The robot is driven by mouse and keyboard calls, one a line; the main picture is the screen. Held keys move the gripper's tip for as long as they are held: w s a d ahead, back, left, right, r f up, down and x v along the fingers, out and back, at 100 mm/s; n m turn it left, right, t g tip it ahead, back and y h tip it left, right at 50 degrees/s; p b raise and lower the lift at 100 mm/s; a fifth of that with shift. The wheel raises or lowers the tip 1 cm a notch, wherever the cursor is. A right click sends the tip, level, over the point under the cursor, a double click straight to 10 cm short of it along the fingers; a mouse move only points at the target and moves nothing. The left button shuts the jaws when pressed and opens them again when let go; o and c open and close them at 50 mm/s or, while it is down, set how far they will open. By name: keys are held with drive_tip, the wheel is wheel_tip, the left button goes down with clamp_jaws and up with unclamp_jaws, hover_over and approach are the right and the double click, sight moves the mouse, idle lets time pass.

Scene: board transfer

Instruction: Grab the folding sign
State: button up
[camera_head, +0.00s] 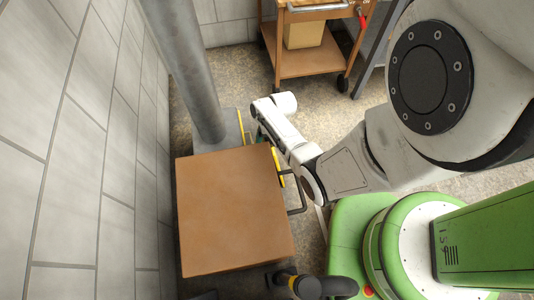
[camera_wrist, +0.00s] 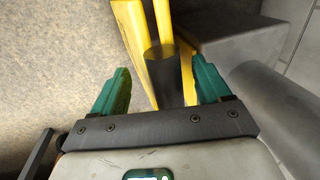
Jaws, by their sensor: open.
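The yellow folding sign (camera_wrist: 130,32) shows in the wrist view as narrow upright yellow panels, seen from above and nearly edge-on. My gripper (camera_wrist: 160,65) is open, with its two teal fingers spread to either side of the sign's near part. A dark, see-through round shape (camera_wrist: 163,75) lies between the fingers, over part of the sign; I cannot tell what it is. I cannot tell whether a finger touches the sign. In the head view, a thin yellow strip (camera_head: 277,166) shows beside the brown-topped cart, and my arm hides most of the gripper.
The brown-topped cart (camera_head: 230,215) stands close to my arm, with a dark handle (camera_head: 298,198) on its right. A grey pillar (camera_head: 187,65) on a square base is behind it. A brown trolley (camera_head: 305,62) stands at the back. A tiled wall (camera_head: 85,150) runs along the left.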

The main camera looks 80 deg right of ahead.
drive_tip(key=shift+f, duration=0.35)
drive_tip(key=shift+c, duration=0.2)
clamp_jaws()
drive_tip(key=shift+w, duration=0.1)
idle(0.4)
